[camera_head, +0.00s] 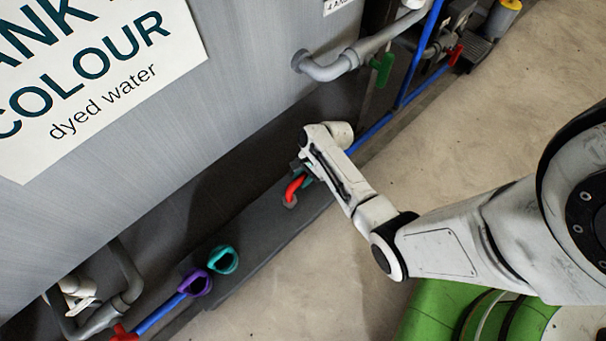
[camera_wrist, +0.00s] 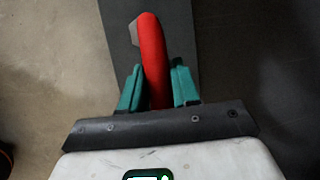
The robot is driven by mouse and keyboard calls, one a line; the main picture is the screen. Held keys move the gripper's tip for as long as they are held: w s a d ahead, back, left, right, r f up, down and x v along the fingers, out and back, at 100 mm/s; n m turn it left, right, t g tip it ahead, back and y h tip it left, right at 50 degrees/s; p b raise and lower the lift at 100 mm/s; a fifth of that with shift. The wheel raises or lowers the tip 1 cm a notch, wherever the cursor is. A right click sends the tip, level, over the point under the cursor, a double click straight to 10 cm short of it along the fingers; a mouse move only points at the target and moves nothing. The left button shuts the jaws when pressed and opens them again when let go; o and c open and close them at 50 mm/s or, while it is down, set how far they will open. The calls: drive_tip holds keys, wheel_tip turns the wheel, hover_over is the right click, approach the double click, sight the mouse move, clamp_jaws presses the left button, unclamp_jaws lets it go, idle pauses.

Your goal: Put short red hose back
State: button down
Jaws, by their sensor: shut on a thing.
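The short red hose (camera_head: 294,187) shows as a curved red piece at the end of my arm, above the dark grey ledge at the foot of the tank. In the wrist view the red hose (camera_wrist: 152,50) stands between the two green fingers of my gripper (camera_wrist: 158,88), which is shut on it. A grey fitting (camera_wrist: 134,32) shows at its far end. In the head view my gripper (camera_head: 303,175) is partly hidden by my own wrist. Whether the hose touches the ledge, I cannot tell.
The grey ledge (camera_head: 262,222) runs along the tank (camera_head: 215,110). A purple ring-shaped piece (camera_head: 197,283) and a teal one (camera_head: 223,260) are at its near end. A grey pipe with a green handle (camera_head: 382,68) and blue pipes (camera_head: 372,134) lie beyond. Bare floor (camera_head: 480,130) is at right.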

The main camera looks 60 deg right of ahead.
drive_tip(key=shift+d+f+b, duration=0.15)
drive_tip(key=shift+f+b, duration=0.55)
drive_tip(key=shift+f, duration=1)
drive_tip(key=c, duration=0.8)
unclamp_jaws()
drive_tip(key=p+v, duration=0.6)
drive_tip(key=v, duration=0.6)
drive_tip(key=s+a+r+n+h, duration=0.1)
drive_tip(key=s+a+r+n, duration=0.2)
drive_tip(key=a+r+n, duration=0.1)
drive_tip(key=s+a+r+n+g+h, duration=0.1)
drive_tip(key=s+a+r+n, duration=0.3)
drive_tip(key=n, duration=0.5)
drive_tip(key=s+a+r+n+g+h, duration=0.1)
drive_tip(key=s+a+r+n+h, duration=0.1)
drive_tip(key=a+r+n, duration=0.4)
drive_tip(key=shift+s+a+r+n, duration=0.15)
drive_tip(key=shift+s+r+n, duration=0.55)
drive_tip(key=shift+s+r, duration=0.15)
drive_tip(key=shift+w, duration=0.1)
